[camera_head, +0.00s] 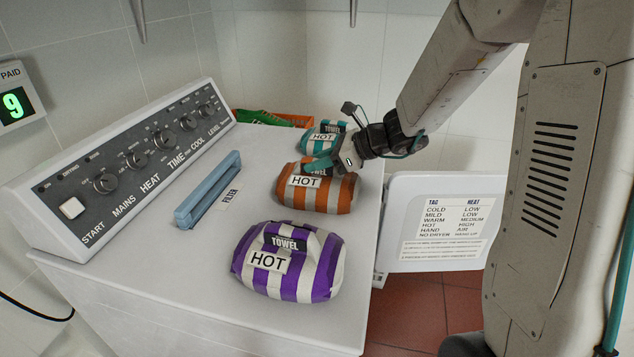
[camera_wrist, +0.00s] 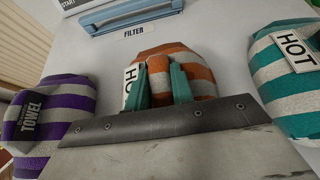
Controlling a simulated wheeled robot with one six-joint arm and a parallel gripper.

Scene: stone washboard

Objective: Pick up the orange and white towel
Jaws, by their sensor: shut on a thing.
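The orange and white striped towel (camera_head: 318,193) lies rolled on top of the white machine, between the purple and the teal towels, with a "HOT" tag facing the front. My gripper (camera_head: 322,164) reaches in from the right and is at the towel's upper side. In the wrist view the same towel (camera_wrist: 192,66) sits straight ahead, and the teal fingers of my gripper (camera_wrist: 160,84) are closed on a fold of it. The towel appears to rest on the machine top. The fingertips are partly hidden by the fabric.
A purple and white towel (camera_head: 288,262) lies in front, and a teal and white towel (camera_head: 322,137) lies behind. A blue filter handle (camera_head: 208,190) and the control panel (camera_head: 135,150) are to the left. An open white door (camera_head: 435,222) hangs at the right.

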